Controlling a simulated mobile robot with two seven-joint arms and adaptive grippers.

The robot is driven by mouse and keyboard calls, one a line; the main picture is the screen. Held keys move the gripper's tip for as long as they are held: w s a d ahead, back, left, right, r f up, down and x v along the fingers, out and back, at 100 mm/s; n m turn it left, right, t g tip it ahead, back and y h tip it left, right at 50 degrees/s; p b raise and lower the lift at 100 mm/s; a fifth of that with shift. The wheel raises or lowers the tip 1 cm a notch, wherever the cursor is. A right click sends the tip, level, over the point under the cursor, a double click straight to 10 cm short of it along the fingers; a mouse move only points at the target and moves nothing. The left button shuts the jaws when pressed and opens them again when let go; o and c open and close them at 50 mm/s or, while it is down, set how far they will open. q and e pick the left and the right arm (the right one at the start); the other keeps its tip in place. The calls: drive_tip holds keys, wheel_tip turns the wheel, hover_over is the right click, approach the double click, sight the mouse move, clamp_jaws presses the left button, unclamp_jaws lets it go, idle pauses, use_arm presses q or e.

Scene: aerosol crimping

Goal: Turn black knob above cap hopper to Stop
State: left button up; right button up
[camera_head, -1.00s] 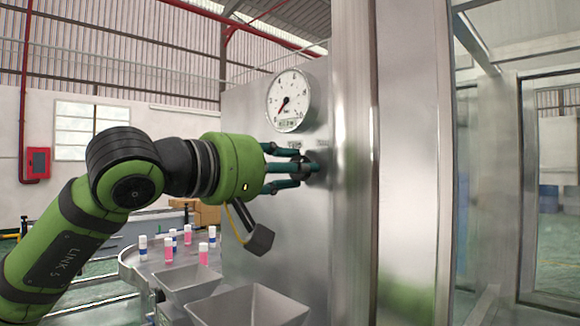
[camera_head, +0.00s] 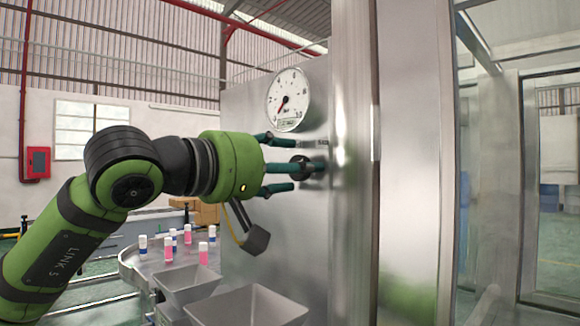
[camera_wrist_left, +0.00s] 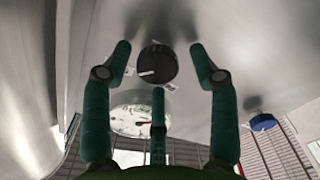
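The black knob (camera_head: 301,160) sits on the steel cabinet face below the round gauge. In the left wrist view the knob (camera_wrist_left: 157,62) is round, and its white pointer mark points left, toward a small label (camera_wrist_left: 130,71). A second small label (camera_wrist_left: 168,87) lies below the knob; neither can be read. My left gripper (camera_head: 298,166) is open, its three teal fingers spread around the knob. In the left wrist view the fingers (camera_wrist_left: 160,58) show gaps to the knob on both sides. My right gripper is not in view.
The white gauge (camera_head: 288,99) is just above the knob. Two steel hoppers (camera_head: 247,308) lie below my left arm. Pink and blue-white bottles (camera_head: 203,253) stand on a round table (camera_head: 135,262). A steel column (camera_head: 405,150) rises to the right of the knob.

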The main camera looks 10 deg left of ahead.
use_arm(q)
drive_tip(key=v, duration=1.2)
idle(0.3)
